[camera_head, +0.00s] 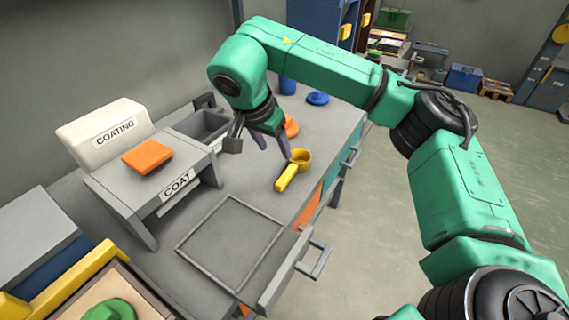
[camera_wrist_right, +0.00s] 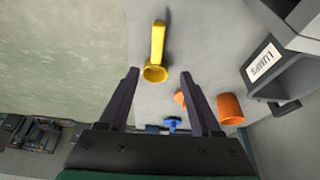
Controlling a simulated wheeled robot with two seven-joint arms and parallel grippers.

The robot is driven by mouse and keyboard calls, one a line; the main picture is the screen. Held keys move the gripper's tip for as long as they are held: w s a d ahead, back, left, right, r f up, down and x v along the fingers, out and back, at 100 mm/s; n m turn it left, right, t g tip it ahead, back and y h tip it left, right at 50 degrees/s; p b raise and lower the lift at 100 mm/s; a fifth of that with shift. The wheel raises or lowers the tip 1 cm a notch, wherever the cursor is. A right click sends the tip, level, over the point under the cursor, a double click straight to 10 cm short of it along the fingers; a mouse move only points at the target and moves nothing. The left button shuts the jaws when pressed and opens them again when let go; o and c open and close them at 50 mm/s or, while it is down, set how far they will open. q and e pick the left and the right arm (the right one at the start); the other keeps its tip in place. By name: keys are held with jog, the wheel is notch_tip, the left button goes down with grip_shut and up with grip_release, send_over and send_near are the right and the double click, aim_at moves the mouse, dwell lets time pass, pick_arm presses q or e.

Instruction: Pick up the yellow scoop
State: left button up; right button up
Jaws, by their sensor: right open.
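The yellow scoop (camera_head: 291,171) lies on the grey workbench, its round cup away from me and its handle toward the tray. My right gripper (camera_head: 273,147) is just beyond and left of the scoop's cup in the head view, pointing down, open and empty. In the right wrist view, the scoop (camera_wrist_right: 156,58) is ahead of the two spread fingers of the right gripper (camera_wrist_right: 160,74), with the cup nearest them and roughly centred. No finger visibly touches it. My left gripper is not in view.
An orange cup (camera_wrist_right: 230,108) and a blue object (camera_head: 317,98) are on the bench near the gripper. A grey tray (camera_head: 183,247) lies in front. A stand labelled COAT (camera_head: 120,196) bears an orange block (camera_head: 148,156). A grey bin (camera_head: 203,125) stands behind it. The bench edge is right of the scoop.

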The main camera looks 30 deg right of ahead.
send_near(288, 173)
jog(key=x, duration=0.2)
jog(key=shift+w+f, duration=0.15)
jog(key=shift+f, duration=0.15)
jog(key=x, duration=0.6)
jog(key=shift+d+f+p, duration=0.25)
jog(key=shift+p, duration=0.1)
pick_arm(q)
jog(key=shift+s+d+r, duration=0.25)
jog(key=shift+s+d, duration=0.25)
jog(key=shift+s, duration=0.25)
pick_arm(e)
jog(key=shift+r, duration=0.1)
grip_shut()
